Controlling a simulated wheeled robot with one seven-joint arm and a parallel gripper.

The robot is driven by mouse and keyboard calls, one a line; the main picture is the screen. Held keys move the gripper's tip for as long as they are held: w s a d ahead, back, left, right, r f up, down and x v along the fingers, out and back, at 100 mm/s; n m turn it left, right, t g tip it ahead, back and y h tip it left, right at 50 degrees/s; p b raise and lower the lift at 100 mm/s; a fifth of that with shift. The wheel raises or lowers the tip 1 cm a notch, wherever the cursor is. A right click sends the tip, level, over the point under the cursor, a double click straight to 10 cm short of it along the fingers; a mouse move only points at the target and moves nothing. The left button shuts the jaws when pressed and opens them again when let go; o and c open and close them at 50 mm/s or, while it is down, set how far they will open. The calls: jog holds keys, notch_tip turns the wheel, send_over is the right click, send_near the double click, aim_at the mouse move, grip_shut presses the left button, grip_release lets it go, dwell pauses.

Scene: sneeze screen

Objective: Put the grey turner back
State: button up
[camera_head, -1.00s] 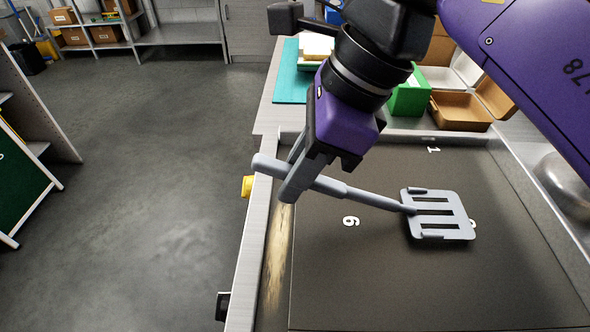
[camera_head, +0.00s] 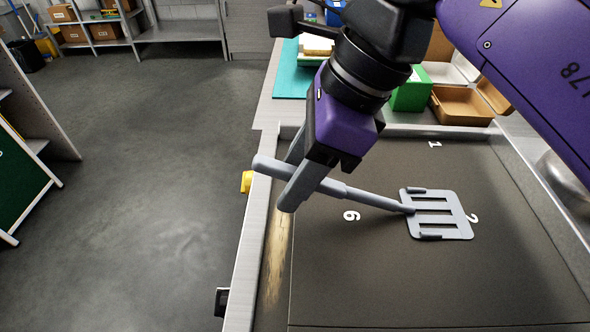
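The grey turner (camera_head: 437,214) has a slotted head and a long round handle. My gripper (camera_head: 291,200) is shut on its handle near the handle's left end. The turner is over the dark griddle plate (camera_head: 400,285), with its head at the right beside the white number 2. I cannot tell whether the head touches the plate. My arm comes in from the upper right and hides part of the counter behind.
White numbers 1, 2 and 6 mark the plate. Behind it stand an open brown box (camera_head: 462,105), a green box (camera_head: 411,92) and a teal board (camera_head: 291,75). A metal bowl (camera_head: 566,185) is at the right edge. A yellow knob (camera_head: 247,182) sits on the left side. Open floor lies to the left.

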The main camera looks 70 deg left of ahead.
jog(key=shift+p+v, duration=0.45)
jog(key=shift+v, duration=3.45)
